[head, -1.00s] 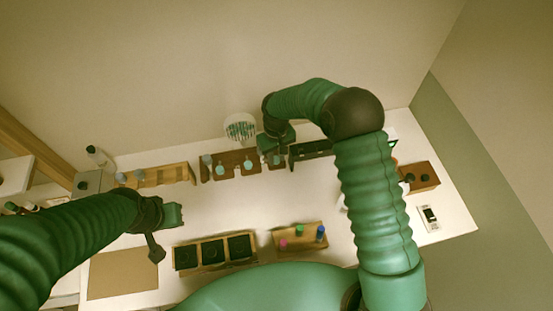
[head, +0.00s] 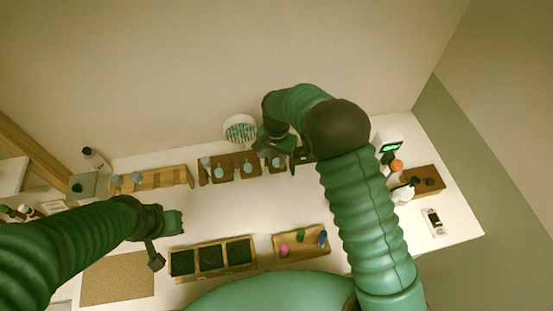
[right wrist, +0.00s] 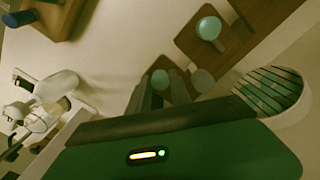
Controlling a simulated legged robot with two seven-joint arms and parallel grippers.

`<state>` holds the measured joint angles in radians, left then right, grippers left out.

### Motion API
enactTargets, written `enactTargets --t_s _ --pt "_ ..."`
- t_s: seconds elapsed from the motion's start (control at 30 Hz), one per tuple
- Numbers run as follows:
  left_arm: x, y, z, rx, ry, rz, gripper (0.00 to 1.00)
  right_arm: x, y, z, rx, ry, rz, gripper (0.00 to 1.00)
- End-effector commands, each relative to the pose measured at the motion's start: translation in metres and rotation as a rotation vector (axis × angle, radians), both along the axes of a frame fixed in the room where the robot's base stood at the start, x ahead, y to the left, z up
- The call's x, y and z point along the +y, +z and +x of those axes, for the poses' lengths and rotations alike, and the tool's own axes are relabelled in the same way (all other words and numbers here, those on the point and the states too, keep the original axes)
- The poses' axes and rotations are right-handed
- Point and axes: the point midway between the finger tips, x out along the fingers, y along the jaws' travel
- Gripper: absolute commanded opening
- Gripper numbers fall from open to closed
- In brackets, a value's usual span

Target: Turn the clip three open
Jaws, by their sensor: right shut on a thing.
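The dark brown rack (head: 228,168) stands along the back of the table, with small pale blue-green round pieces on it. The piece at its right end, which I take as clip three (head: 277,162), is under my right gripper (head: 272,147). My right gripper is shut on it, though the head view partly hides the contact. In the right wrist view the fingers (right wrist: 160,92) stand close around a pale round top (right wrist: 160,78). Another round top (right wrist: 208,28) shows farther along the rack. My left gripper (head: 172,222) hangs over the left of the table, away from the rack; its jaw gap is unclear.
A light wooden rack (head: 152,179) stands left of the brown one. A round white striped holder (head: 240,129) is behind it. A three-part black-lined tray (head: 210,257) and a wooden tray with coloured pieces (head: 301,243) lie in front. The table middle is clear.

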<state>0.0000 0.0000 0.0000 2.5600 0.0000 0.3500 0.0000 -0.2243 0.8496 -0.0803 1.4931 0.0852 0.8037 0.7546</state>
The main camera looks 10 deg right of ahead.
Motion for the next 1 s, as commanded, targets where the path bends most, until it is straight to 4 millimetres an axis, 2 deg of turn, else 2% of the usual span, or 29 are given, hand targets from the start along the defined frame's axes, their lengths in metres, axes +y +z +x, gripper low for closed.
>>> enactTargets --t_s 0.03,0.3,0.87,0.9,1.0 --pt "0.0 -0.0002 0.0 0.0 0.0 0.0 0.0 -0.0005 0.004 0.0059 -0.019 -0.026 0.0 0.0" --pt "0.0 -0.0008 0.0 0.0 0.0 0.0 0.0 -0.0012 0.0042 0.006 -0.019 -0.134 0.0 0.0" --pt "0.0 -0.0009 0.0 0.0 0.0 0.0 0.0 -0.0012 0.0041 0.0059 -0.018 -0.164 0.001 0.0" --pt "0.0 -0.0009 -0.0001 0.0 0.0 0.0 0.0 -0.0012 0.0041 0.0057 -0.018 -0.164 0.0 0.3" --pt "0.0 -0.001 -0.0001 0.0 0.0 0.0 0.0 -0.0009 0.0033 0.0046 -0.014 -0.163 0.0 0.43"
